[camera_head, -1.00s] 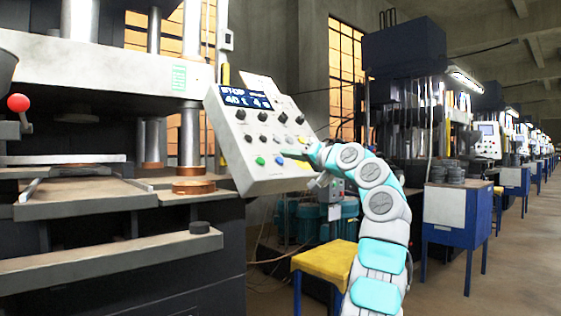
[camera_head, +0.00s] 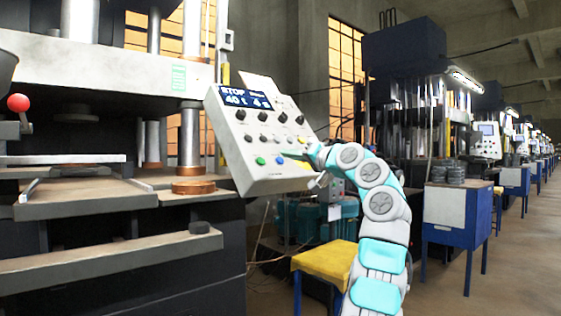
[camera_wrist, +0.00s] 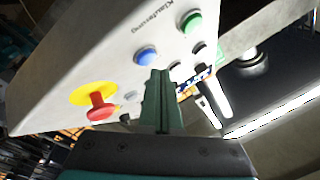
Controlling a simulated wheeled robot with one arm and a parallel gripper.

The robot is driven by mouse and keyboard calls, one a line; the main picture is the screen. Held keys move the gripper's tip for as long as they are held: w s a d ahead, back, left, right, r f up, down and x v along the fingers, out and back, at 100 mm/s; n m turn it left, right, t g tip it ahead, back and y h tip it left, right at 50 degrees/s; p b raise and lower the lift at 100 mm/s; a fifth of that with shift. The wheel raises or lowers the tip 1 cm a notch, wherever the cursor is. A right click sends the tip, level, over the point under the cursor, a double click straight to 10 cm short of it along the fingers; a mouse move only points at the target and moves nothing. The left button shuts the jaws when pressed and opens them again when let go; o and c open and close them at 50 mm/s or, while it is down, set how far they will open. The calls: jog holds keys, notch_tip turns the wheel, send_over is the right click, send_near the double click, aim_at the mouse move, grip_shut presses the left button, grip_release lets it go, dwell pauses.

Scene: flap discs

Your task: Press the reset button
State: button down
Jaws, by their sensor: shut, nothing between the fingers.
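The control panel (camera_head: 240,165) is a tilted pale box with a lit screen, dark knobs and coloured buttons. Its blue button (camera_wrist: 147,55) also shows in the head view (camera_head: 279,160). No legible label tells me which button is reset. My gripper (camera_wrist: 161,74) is shut and empty. Its narrow green fingertips point at the panel face, just below the blue button in the wrist view. I cannot tell whether they touch the panel. In the head view my gripper (camera_head: 296,154) is at the panel's lower right, partly hiding the controls there.
A green button (camera_wrist: 191,22) and a red mushroom button (camera_wrist: 102,105) on a yellow base flank the blue one. The press (camera_head: 120,75) stands left of the panel. A yellow-topped stool (camera_head: 328,260) stands below. The aisle at right has open floor.

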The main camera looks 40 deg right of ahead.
jog(key=shift+w+f, duration=0.3)
jog(key=shift+w, duration=0.05)
jog(key=shift+w+f+b, duration=0.25)
jog(key=shift+w+b, duration=0.05)
jog(key=shift+b, duration=0.05)
dwell(1.2)
jog(key=shift+s+r, duration=0.55)
jog(key=shift+s, duration=0.1)
jog(key=s+r, duration=0.1)
jog(key=s, duration=0.1)
jog(key=s+r+p, duration=0.1)
jog(key=r, duration=0.1)
jog(key=shift+s+d+r, duration=0.1)
jog(key=shift+s, duration=0.3)
dwell(1.0)
